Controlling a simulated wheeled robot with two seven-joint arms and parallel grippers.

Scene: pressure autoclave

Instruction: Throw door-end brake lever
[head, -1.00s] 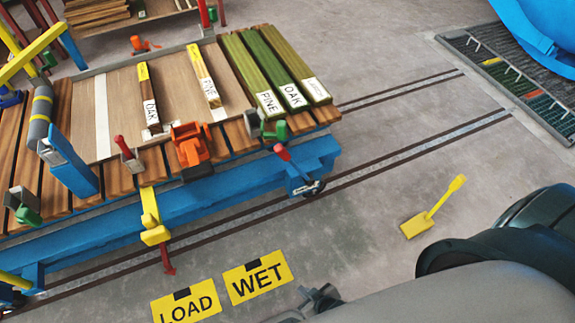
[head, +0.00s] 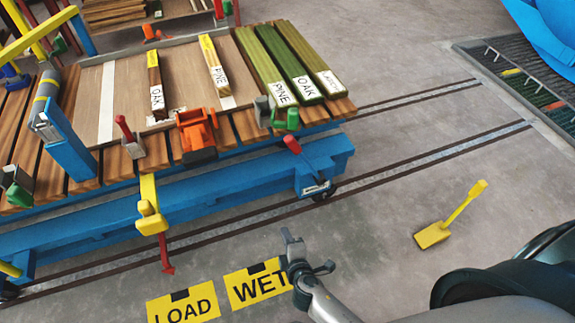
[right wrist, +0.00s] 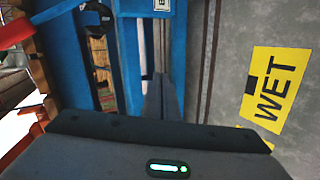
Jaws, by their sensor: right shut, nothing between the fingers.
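The brake lever (head: 292,145) at the right, rail-facing end of the blue trolley (head: 230,178) has a red grip and leans up and left from its blue bracket above a wheel. My right gripper (head: 288,238) is shut and empty, in front of and below the lever, apart from it, over the floor by the WET sign. In the right wrist view its closed fingers (right wrist: 160,95) point at the trolley's blue side. I cannot make out the lever's grip clearly there. My left gripper is not in view.
LOAD (head: 183,306) and WET (head: 258,286) signs lie on the floor. An orange clamp (head: 196,135) and labelled boards (head: 285,65) are on the deck. A yellow shovel (head: 450,217) lies on open floor to the right.

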